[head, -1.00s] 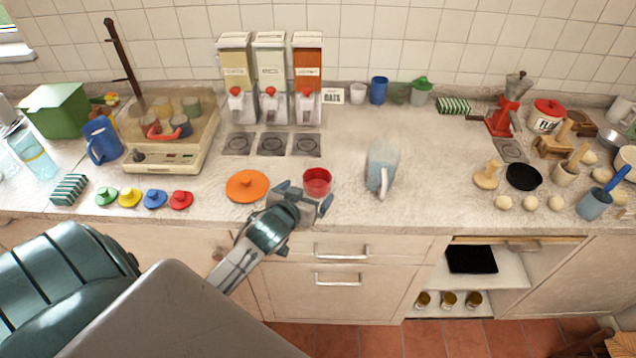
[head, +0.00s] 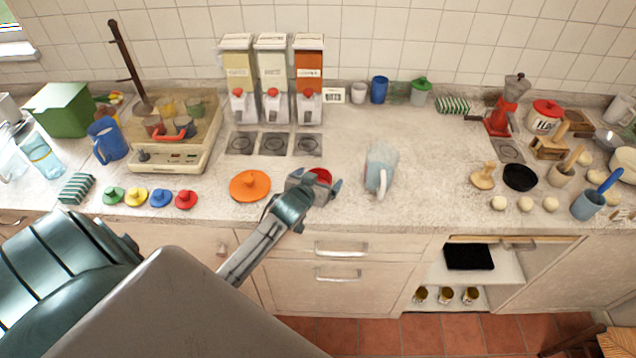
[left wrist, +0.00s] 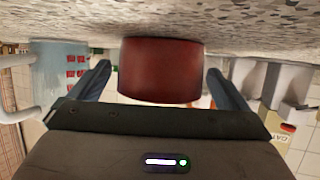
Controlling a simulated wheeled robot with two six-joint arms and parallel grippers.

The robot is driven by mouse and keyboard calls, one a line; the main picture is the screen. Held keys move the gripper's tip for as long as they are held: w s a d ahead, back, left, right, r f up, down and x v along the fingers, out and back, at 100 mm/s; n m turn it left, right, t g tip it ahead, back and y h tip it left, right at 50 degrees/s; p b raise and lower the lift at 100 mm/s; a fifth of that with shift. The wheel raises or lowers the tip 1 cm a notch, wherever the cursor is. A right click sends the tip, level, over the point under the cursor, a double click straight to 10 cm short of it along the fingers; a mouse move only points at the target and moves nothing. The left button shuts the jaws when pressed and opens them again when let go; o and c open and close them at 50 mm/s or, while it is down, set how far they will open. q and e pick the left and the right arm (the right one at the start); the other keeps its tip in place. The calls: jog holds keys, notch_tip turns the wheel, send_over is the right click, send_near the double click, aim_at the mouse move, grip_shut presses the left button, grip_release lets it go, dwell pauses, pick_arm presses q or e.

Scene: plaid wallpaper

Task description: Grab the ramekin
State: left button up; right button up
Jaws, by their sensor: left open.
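The red ramekin (head: 322,175) stands near the front edge of the counter, right of the orange lid. My left gripper (head: 315,182) is open in front of it and hides its lower part in the head view. In the left wrist view, which is upside down, the ramekin (left wrist: 160,72) sits between the two spread fingers of my left gripper (left wrist: 158,70). A gap shows on each side, so neither finger touches it. My right gripper is not in view.
An orange lid (head: 250,186) lies to the left and a pale blue pitcher (head: 381,167) stands to the right. Three dispensers (head: 272,80) stand behind. The counter (head: 425,170) is clear right of the pitcher.

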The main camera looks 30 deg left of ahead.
pick_arm(q)
jog(key=c, duration=1.1)
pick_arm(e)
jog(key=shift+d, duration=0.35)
pick_arm(q)
jog(key=shift+r, duration=0.1)
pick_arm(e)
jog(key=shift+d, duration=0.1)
